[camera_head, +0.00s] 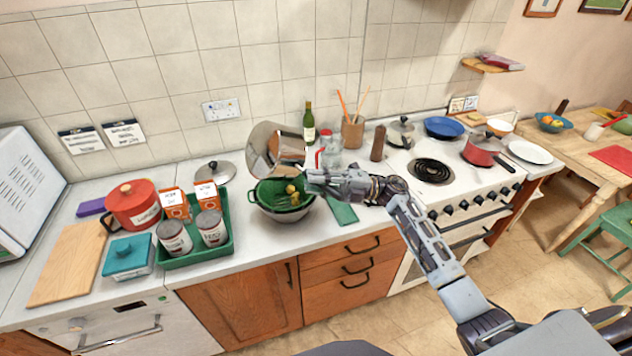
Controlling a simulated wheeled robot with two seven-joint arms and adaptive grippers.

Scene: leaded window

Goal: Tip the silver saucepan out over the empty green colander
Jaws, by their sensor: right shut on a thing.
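The silver saucepan (262,143) is in the head view, tipped steeply on its side above the green colander, its mouth turned down to the right. My right gripper (312,177) is shut on the saucepan, at its right side; the handle is mostly hidden by the gripper. The green colander (268,192) sits on the counter in or over a grey metal bowl (284,214). Several yellow pieces (292,191) show in the colander, near its right side. Whether anything is left inside the saucepan I cannot tell. My left gripper is not in view.
Left of the colander stands a green tray (196,246) with cans and cartons. A red pot (135,208) and a cutting board (66,262) are further left. A green bottle (309,124) and jars stand behind my right gripper. The stove (450,178) is to the right.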

